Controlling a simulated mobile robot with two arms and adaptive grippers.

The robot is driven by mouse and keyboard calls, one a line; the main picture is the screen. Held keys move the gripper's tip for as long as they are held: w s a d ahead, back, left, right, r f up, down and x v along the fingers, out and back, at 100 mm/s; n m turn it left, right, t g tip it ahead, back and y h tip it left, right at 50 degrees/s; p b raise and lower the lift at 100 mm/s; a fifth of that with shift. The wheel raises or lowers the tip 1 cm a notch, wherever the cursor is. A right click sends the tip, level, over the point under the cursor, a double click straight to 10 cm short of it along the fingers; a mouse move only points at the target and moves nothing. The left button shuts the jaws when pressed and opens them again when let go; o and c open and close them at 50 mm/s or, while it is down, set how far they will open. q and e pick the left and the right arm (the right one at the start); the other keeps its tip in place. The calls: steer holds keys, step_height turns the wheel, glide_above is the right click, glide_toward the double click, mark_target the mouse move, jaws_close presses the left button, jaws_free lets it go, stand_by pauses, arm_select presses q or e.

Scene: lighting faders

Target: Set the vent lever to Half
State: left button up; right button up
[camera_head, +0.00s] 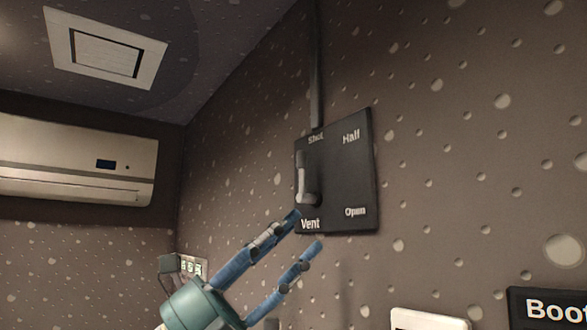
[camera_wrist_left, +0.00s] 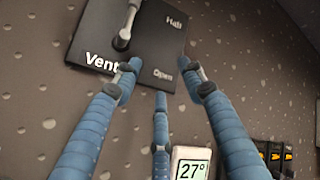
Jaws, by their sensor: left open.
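The dark square vent panel (camera_head: 345,180) is on the speckled wall, labelled Shut at top left, Half at top right, Open at bottom right and Vent at bottom left. Its grey lever (camera_head: 302,175) points up toward Shut from a pivot near the left edge. My left gripper (camera_head: 308,232) is open and empty, its blue fingers just below the panel's lower left corner. In the left wrist view the lever (camera_wrist_left: 128,24) appears above the spread fingers (camera_wrist_left: 159,72), apart from them. The top of the panel is cut off there. My right gripper is not in view.
A grey conduit (camera_head: 317,75) runs up from the panel. A 27° display (camera_wrist_left: 191,164) and a dark box with yellow markings (camera_wrist_left: 272,157) are below. A "Boo" sign (camera_head: 550,308) is at lower right, an air conditioner (camera_head: 75,160) at left. The wall right of the panel is bare.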

arm_select(q)
step_height(320, 180, up, 6)
steer(key=s+d+r+m+g+y, duration=0.1)
steer(key=d+m+y, duration=0.1)
steer(key=m+y, duration=0.4)
steer(key=a+r+n+t+y, duration=0.2)
steer(key=a+r+t+y, duration=0.35)
steer(key=a, duration=0.35)
steer(key=f+p+x, duration=0.1)
steer(key=p+x, duration=0.3)
steer(key=x, duration=0.6)
steer(key=shift+w+d+g+y+p, duration=0.35)
steer(key=shift+y, duration=0.1)
steer(key=shift+f, duration=0.1)
jaws_close()
